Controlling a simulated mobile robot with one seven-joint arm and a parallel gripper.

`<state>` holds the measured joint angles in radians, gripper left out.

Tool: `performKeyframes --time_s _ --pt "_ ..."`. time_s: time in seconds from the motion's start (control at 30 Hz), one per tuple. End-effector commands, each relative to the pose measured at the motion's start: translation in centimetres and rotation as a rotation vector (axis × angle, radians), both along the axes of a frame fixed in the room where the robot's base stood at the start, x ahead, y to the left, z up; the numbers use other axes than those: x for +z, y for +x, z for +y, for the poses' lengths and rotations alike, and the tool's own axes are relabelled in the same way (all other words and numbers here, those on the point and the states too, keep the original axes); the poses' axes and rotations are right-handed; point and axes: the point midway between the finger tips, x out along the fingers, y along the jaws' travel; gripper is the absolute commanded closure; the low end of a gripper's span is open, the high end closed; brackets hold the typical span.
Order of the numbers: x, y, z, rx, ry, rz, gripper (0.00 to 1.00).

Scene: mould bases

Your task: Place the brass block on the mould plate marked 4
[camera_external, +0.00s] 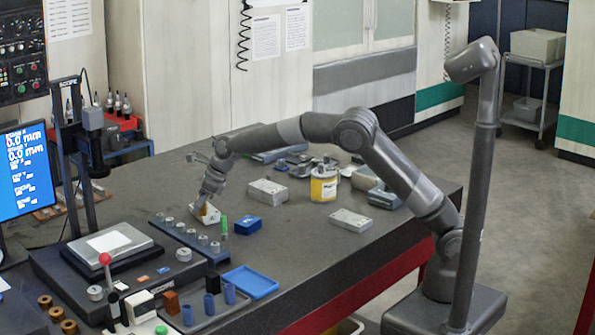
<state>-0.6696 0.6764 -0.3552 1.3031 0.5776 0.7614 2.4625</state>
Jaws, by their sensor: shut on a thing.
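My gripper (207,203) points down at the far-left part of the bench. It is shut on a small tan-gold piece, which looks like the brass block (203,209). The block is at a pale mould plate (212,217), low over it or touching it; I cannot tell which. Other pale mould plates lie to the right: one behind (267,191) and one nearer the front right (351,220). Any numbers on the plates are too small to read, so I cannot tell which is marked 4.
A blue block (248,225) and a green upright piece (224,225) stand close right of the gripper. A rail with several metal cylinders (191,236) is in front. A yellow-labelled can (323,184) stands mid-bench. A blue tray (250,282) lies at the front edge.

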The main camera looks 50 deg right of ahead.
Motion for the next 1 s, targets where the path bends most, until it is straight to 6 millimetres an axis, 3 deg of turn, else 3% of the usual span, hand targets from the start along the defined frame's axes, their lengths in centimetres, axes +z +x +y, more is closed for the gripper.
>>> performKeyframes --time_s 0.03,0.07,0.3,0.67,1.0 --pt "-0.1 0.0 0.0 0.000 0.001 -0.001 1.00" --pt "-0.2 0.0 0.0 0.000 -0.001 0.001 0.72" --pt "-0.1 0.0 0.0 0.000 -0.001 0.001 0.53" --pt "0.8 -0.2 -0.2 0.000 0.000 -0.002 0.53" --pt "6.7 -2.6 -2.6 0.000 0.002 -0.003 0.53"
